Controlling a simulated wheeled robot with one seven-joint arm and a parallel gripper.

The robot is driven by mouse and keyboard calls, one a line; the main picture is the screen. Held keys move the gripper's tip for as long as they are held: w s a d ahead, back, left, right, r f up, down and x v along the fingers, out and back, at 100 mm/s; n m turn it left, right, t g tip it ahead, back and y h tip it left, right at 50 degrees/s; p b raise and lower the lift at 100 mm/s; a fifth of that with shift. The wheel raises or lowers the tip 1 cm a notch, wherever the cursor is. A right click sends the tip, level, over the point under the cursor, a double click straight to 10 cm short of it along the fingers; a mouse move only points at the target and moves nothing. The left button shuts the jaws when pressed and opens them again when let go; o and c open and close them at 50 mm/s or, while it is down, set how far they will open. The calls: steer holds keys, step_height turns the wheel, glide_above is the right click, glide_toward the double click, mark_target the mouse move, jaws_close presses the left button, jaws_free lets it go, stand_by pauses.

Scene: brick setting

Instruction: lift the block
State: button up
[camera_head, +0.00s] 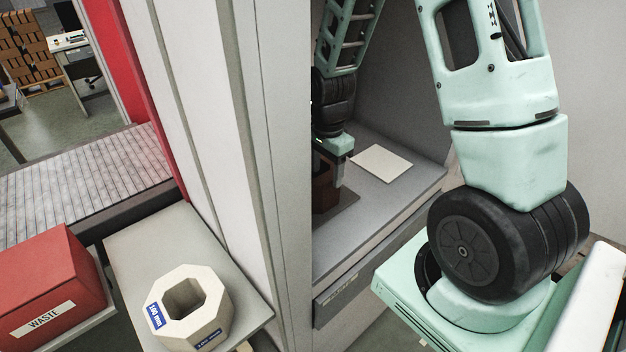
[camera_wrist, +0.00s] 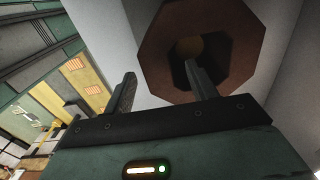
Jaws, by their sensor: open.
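A reddish-brown octagonal block with a central hole (camera_wrist: 258,45) fills the upper right of the wrist view. In the head view the brown block (camera_head: 322,188) stands inside the grey booth, partly hidden by my gripper (camera_head: 337,165) and the booth's edge. My gripper is open in the wrist view (camera_wrist: 160,75). Its right finger overlaps the block's hole; its left finger shows just outside the block's left edge. I cannot tell whether the right finger is inside the hole or whether either finger touches the block.
The booth's grey worktop (camera_head: 395,200) bears a pale flat plate (camera_head: 381,163) to the right. Outside, a cream octagonal block (camera_head: 205,320) marked 100 mm stands on a grey shelf (camera_head: 145,235), beside a red WASTE bin (camera_head: 50,285). A pale wall (camera_head: 225,120) separates them from the booth.

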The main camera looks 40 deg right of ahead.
mark_target(327, 177)
steer(key=shift+s+f+p, duration=0.15)
steer(key=shift+f+p, duration=0.25)
steer(key=shift+f, duration=1.8)
steer(key=shift+d, duration=0.1)
jaws_close()
